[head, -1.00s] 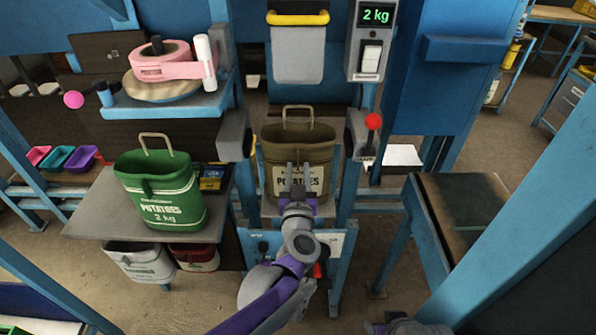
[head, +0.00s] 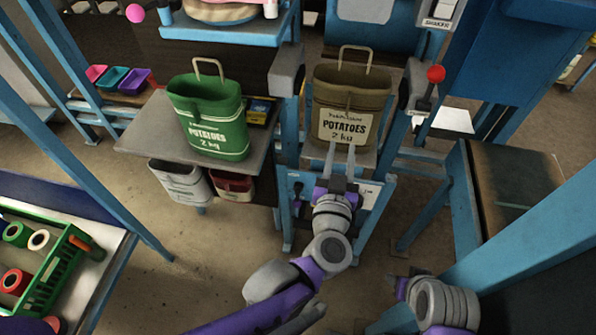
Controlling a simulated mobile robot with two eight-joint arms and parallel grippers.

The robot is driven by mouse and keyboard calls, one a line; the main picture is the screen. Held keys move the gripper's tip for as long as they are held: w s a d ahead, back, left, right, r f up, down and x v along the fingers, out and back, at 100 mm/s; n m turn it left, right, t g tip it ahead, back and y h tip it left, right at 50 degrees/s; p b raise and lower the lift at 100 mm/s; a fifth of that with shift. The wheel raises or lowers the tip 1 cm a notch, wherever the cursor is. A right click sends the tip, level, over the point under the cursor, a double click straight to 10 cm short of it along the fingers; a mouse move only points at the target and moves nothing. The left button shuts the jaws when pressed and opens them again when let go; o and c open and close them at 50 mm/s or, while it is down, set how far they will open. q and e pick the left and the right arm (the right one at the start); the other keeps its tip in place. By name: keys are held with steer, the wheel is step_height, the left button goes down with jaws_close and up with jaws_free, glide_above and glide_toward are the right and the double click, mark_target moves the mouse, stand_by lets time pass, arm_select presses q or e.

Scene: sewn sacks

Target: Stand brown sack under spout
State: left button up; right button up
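The brown sack (head: 351,92), labelled "POTATOES 2 kg", stands upright on a small blue-framed stand (head: 368,158), between two grey side blocks. Its handle loop points up. A pale grey chute-like part (head: 364,10), possibly the spout, hangs above and behind it, cut off by the top edge. My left gripper (head: 341,147) is in front of the sack, its two fingers apart and empty, tips overlapping the label's lower edge. I cannot tell whether they touch it. My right arm shows at the lower right; its fingers are not visible.
A red-knobbed lever (head: 435,75) is right of the stand. A dark-topped table (head: 515,185) stands at right. A green crate (head: 48,284) is at lower left.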

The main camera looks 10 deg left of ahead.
arm_select(q)
steer(key=s+a+f+g, duration=1.3)
steer(key=s+a+f, duration=0.3)
steer(key=s+a, duration=0.25)
step_height(320, 180, up, 7)
steer(key=w+p, duration=0.1)
steer(key=p, duration=0.5)
steer(key=shift+w+d, duration=0.2)
steer(key=shift+d, duration=0.2)
steer(key=shift+w, duration=0.1)
